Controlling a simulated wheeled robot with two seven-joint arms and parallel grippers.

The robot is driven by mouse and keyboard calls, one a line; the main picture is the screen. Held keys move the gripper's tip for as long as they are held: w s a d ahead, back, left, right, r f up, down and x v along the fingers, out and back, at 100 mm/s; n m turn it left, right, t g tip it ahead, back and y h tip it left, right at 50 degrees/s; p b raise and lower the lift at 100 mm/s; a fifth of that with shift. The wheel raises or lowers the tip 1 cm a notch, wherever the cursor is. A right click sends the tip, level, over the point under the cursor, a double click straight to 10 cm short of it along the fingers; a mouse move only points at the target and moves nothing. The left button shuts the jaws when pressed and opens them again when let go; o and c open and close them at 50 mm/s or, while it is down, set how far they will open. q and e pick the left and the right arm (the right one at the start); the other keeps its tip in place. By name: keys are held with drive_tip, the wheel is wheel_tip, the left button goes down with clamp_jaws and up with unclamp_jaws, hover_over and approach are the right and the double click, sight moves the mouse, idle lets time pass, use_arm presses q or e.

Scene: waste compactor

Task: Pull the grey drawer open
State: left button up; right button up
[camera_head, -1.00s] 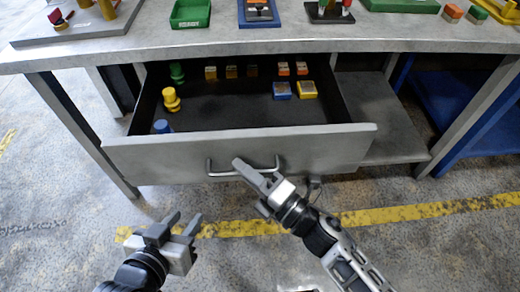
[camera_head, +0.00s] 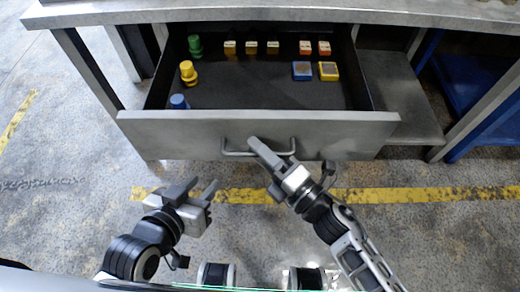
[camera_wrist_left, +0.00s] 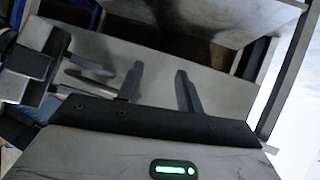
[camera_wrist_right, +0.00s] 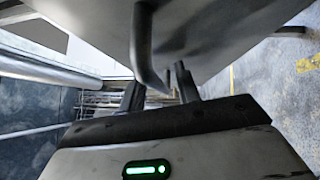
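The grey drawer (camera_head: 330,135) stands well out from under the workbench, with its dark inside showing. Its bar handle (camera_head: 240,153) is on the front face and also shows in the right wrist view (camera_wrist_right: 143,45). My right gripper (camera_head: 258,148) is at the handle. In the right wrist view its fingers (camera_wrist_right: 157,88) stand apart with the handle bar between them; firm contact on both sides is not visible. My left gripper (camera_head: 197,190) is open and empty, in front of the drawer and below its front, left of the handle. It faces the drawer front in its wrist view (camera_wrist_left: 160,85).
Inside the drawer are green (camera_head: 195,46), yellow (camera_head: 188,73) and blue (camera_head: 178,102) pegs at left and several small blocks (camera_head: 302,71) towards the back. A lower shelf (camera_head: 400,100) is at right. The floor in front is clear, with a yellow line (camera_head: 420,194).

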idle(0.4)
use_arm(q)
drive_tip(key=shift+f+b, duration=0.35)
drive_tip(key=shift+b, duration=0.4)
use_arm(e)
drive_tip(key=v, duration=1.6)
drive_tip(key=shift+r, duration=0.1)
